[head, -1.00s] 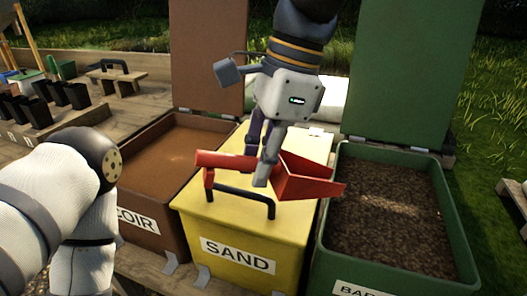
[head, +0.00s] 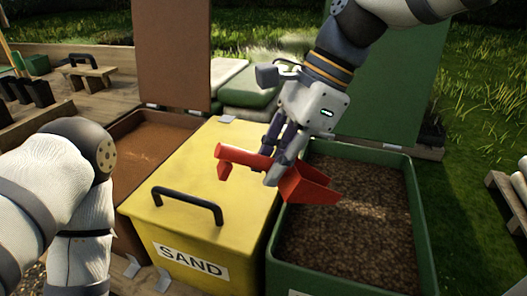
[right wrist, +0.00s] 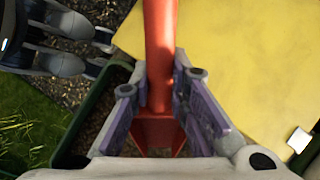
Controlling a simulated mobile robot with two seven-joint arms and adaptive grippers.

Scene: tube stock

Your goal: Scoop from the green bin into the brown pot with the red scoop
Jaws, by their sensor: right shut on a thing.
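The red scoop (head: 300,186) is held in my right gripper (head: 275,165), which is shut on its handle. The scoop hangs above the gap between the yellow sand bin and the green bin (head: 425,250), its pan over the green bin's left rim. The green bin is open and full of dark brown bark (head: 350,215). In the right wrist view the red handle (right wrist: 160,40) runs between the fingers (right wrist: 160,115). Grey gripper parts (right wrist: 65,45) at that view's top left look like my left gripper; its opening is unclear. No brown pot shows.
The yellow sand bin (head: 205,165) has a closed lid with a black handle (head: 188,203).

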